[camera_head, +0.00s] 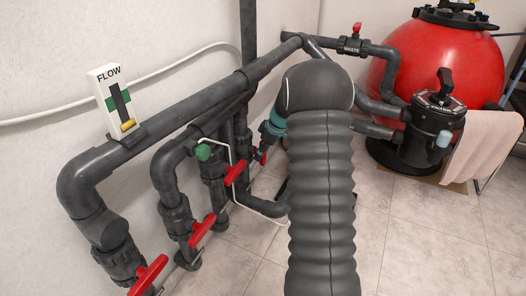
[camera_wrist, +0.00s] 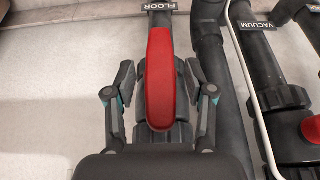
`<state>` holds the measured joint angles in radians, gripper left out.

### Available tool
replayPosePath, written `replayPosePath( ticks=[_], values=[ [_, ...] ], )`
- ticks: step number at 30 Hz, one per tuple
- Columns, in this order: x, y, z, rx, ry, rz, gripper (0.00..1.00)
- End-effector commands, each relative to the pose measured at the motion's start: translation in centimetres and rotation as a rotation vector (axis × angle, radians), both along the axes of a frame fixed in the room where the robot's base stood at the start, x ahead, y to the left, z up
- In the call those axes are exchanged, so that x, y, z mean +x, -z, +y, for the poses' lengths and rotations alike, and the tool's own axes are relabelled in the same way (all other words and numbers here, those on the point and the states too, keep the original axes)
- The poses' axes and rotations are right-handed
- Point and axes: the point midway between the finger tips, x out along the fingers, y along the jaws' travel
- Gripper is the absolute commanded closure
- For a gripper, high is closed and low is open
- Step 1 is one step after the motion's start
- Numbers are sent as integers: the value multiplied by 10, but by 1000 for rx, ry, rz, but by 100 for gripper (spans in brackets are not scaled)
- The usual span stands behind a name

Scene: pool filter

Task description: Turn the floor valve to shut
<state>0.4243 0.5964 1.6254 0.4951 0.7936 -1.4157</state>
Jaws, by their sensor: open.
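The floor valve's long red handle (camera_wrist: 162,85) lies between my gripper's fingers (camera_wrist: 158,76) in the wrist view. It runs lengthwise in line with its dark pipe. A black tag reading FLOOR (camera_wrist: 159,5) appears upside down beyond the handle's far end. My gripper is open, with one finger on each side and a visible gap to the handle on both sides. In the head view my arm hides most of my gripper; a teal part (camera_head: 272,131) shows beside a small red handle (camera_head: 263,156). I cannot tell for certain that this is the floor valve.
The vacuum pipe with its tag (camera_wrist: 257,27) and a thin white conduit (camera_wrist: 256,95) run close on the right in the wrist view. Other red-handled valves (camera_head: 202,230) stand at left. A red filter tank (camera_head: 440,62) stands at back right. Front-right floor is clear.

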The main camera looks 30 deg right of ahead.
Motion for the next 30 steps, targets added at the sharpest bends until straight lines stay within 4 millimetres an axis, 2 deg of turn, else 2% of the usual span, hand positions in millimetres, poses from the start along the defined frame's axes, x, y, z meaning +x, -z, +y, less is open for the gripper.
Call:
replayPosePath(
  ticks=[1,7,19,30],
  values=[
    [0,0,0,0,0,0,51],
    [0,0,0,0,0,0,100],
    [1,-2,-2,38,2,30,100],
    [3,-4,-5,251,3,194,100]
  ],
)
